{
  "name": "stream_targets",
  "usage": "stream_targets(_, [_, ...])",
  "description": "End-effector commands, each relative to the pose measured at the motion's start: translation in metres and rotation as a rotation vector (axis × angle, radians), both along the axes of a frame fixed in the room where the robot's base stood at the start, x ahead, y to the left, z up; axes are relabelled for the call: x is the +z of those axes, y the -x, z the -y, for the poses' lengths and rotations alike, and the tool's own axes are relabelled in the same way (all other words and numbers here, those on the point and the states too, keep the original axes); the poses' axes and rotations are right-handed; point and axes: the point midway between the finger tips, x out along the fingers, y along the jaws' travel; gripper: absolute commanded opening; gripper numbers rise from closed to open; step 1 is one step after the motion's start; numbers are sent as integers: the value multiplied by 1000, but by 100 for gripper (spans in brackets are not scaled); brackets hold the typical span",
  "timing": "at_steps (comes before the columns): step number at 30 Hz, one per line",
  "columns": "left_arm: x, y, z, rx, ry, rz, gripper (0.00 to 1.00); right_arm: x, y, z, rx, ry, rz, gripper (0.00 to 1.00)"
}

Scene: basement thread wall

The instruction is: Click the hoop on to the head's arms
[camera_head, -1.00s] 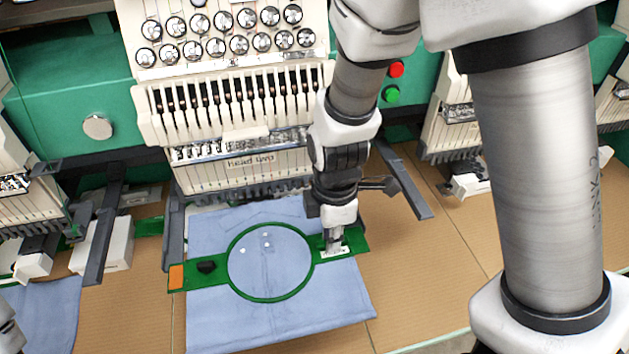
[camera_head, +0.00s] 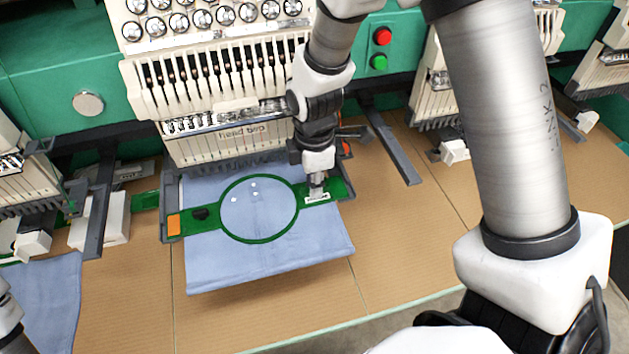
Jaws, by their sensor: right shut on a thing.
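The green hoop (camera_head: 258,240) holds a blue cloth (camera_head: 270,268) and lies under the head marked "head two" (camera_head: 225,145). Its left tab has an orange end (camera_head: 173,225) and a dark knob. My right gripper (camera_head: 317,192) is shut on the hoop's right tab, beside a white label. The head's left grey arm (camera_head: 172,190) meets the hoop's left end. The right grey arm is mostly hidden behind my gripper, with an orange-red spot (camera_head: 346,149) showing there. I cannot tell whether either end is clicked in. Part of my left arm shows at the lower left edge; its gripper is out of view.
Neighbouring heads stand at left (camera_head: 25,185) and right (camera_head: 480,75). A loose-looking grey arm (camera_head: 395,150) juts over the tan table (camera_head: 400,240) on the right. Another blue cloth (camera_head: 45,300) hangs at lower left. Red (camera_head: 382,36) and green (camera_head: 379,62) buttons sit on the machine.

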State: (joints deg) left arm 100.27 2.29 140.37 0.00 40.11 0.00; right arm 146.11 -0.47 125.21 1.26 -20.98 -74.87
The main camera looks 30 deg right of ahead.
Motion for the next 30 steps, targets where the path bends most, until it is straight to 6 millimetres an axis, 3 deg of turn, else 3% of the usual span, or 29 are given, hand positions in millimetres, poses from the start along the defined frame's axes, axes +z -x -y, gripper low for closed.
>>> stream_targets(10, [4, 0, 0, 0, 0, 0, 0, -2, 1, 0, 0, 0, -3, 0])
stream_targets(12, [4, 0, 0, 0, 0, 0, 0, -2, 1, 0, 1, 0, -3, 31])
stream_targets(13, [4, 0, 0, 0, 0, 0, 0, -2, 1, 1, 1, 0, -3, 42])
stream_targets(23, [4, 0, 0, 0, 0, 0, 0, 1, 1, 0, 0, 1, -1, 43])
stream_targets(26, [4, 0, 0, 0, 0, 0, 0, 11, 0, 1, 0, 1, 2, 43])
stream_targets(30, [4, 0, 0, 0, 0, 0, 0, 42, -1, 1, 0, 0, 5, 43])
